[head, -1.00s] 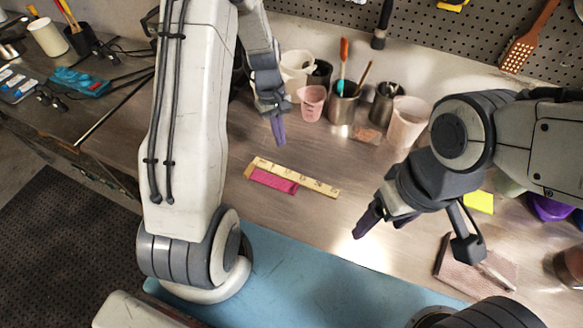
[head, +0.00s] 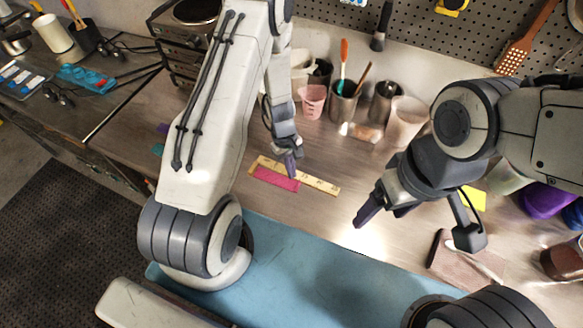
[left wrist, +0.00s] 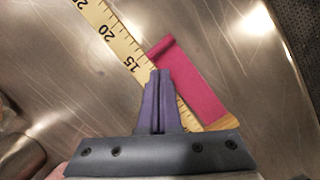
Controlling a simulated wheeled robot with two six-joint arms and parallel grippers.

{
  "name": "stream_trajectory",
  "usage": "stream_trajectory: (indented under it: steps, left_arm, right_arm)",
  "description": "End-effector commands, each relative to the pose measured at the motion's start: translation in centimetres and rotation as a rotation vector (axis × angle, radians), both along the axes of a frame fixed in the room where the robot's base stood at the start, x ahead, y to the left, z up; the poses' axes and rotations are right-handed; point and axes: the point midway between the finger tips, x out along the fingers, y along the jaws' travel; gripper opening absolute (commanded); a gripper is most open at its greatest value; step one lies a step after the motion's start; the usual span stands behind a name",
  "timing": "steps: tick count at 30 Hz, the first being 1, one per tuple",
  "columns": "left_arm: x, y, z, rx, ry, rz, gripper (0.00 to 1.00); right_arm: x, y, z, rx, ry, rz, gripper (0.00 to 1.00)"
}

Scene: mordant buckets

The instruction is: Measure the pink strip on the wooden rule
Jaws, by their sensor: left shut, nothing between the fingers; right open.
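The pink strip (head: 277,179) lies flat on the metal bench along the near edge of the wooden rule (head: 322,186). In the left wrist view the pink strip (left wrist: 192,80) lies beside the rule (left wrist: 112,42), whose marks 15, 20 and 25 show. The strip's far end is near the 15 mark; its other end is close to the rule's orange-brown end piece. My left gripper (head: 291,170) is shut and empty, its fingertips (left wrist: 160,75) over the rule and hiding part of its scale. My right gripper (head: 380,214) is open and empty, to the right of the rule.
A pink cup (head: 312,101), metal pots with tools (head: 342,103) and a pale beaker (head: 405,122) stand behind the rule. A blue mat (head: 300,262) lies in front. A yellow note (head: 472,199) and brown pad (head: 455,262) lie right.

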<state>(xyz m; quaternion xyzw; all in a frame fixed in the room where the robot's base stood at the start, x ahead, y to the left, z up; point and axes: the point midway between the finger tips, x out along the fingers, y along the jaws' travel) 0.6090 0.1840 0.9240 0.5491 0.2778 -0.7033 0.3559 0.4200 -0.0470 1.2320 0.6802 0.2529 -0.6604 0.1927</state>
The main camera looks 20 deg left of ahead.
Motion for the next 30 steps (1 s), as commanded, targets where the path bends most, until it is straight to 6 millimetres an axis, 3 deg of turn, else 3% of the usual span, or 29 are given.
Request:
stream_trajectory:
  steps: [10,17,30]
  left_arm:
    - [-0.1,-0.1,0.0,0.0,0.0,0.0,0.0]
    - [-0.6,-1.6,-0.2,0.0,0.0,-0.001,0.0]
    - [-0.2,-1.2,0.2,0.0,0.0,0.002,0.0]
  right_arm:
    - [0.0,0.0,0.0,0.0,0.0,0.0,0.78]
    - [0.0,0.0,-1.5,-0.001,0.001,-0.002,0.78]
    - [0.0,0.0,-0.7,0.0,0.0,-0.002,0.78]
